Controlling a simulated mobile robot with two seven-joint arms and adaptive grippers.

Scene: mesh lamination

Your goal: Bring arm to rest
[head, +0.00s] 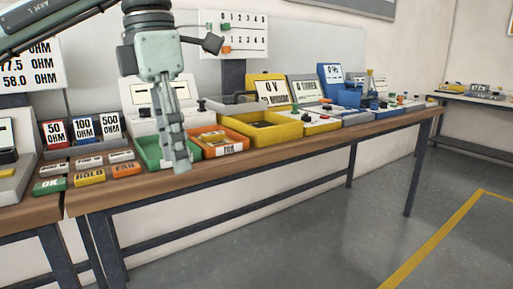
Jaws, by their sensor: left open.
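My left gripper (177,158) hangs from the arm that comes in at the upper left. Its fingers point down in front of the green tray (150,152), near the front edge of the workbench (254,159). The fingers are open, and I see nothing between them. They hide part of the green tray. I cannot tell whether the fingertips touch anything. My right gripper does not show.
An orange bin (219,149) and a yellow tray (263,138) stand right of the gripper. OK (49,186), HOLD (89,177) and FAIL (127,169) blocks lie left. Instruments line the bench further right. The floor (300,240) in front is clear.

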